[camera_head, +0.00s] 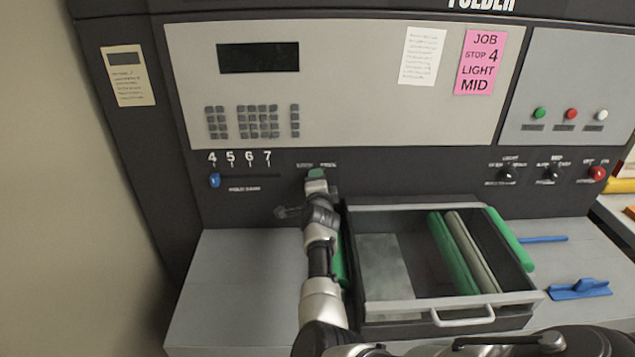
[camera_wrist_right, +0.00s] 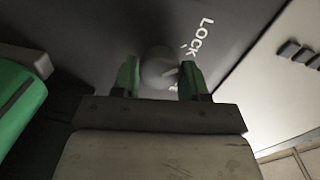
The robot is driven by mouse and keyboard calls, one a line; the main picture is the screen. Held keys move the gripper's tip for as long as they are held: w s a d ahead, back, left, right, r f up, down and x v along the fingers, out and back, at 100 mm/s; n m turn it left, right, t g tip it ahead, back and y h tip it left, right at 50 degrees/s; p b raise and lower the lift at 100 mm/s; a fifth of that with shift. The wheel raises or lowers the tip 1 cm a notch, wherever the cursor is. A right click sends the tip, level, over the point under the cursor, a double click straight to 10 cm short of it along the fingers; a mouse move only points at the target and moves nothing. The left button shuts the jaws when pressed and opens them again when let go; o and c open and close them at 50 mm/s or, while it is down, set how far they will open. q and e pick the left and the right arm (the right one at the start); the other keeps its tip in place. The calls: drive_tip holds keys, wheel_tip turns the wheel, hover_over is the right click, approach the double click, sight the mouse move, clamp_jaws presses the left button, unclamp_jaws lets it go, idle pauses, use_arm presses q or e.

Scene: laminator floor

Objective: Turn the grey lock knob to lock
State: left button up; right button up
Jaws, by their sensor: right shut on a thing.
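The grey lock knob (camera_wrist_right: 157,66) is a round knob on the dark panel, seen in the right wrist view between two green fingertips. The word LOCK is printed beside it, up and to the right. My right gripper (camera_wrist_right: 159,80) is shut on the knob, one finger on each side. In the head view my right gripper (camera_head: 316,174) is at the panel, right of the blue slider, and covers the knob. A pale mark shows at the knob's right side; its exact pointing is unclear. My left gripper is not in view.
An open tray (camera_head: 385,312) with green and pale rollers stands right of my right forearm. A blue slider (camera_head: 214,180) is left of the knob. Black knobs (camera_head: 507,174) and a red button (camera_head: 597,173) are at the panel's right. A blue handled piece (camera_head: 580,289) lies on the right ledge.

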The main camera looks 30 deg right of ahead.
drive_tip(key=shift+r, duration=0.15)
idle(0.3)
drive_tip(key=o, duration=0.9)
drive_tip(key=shift+f, duration=0.2)
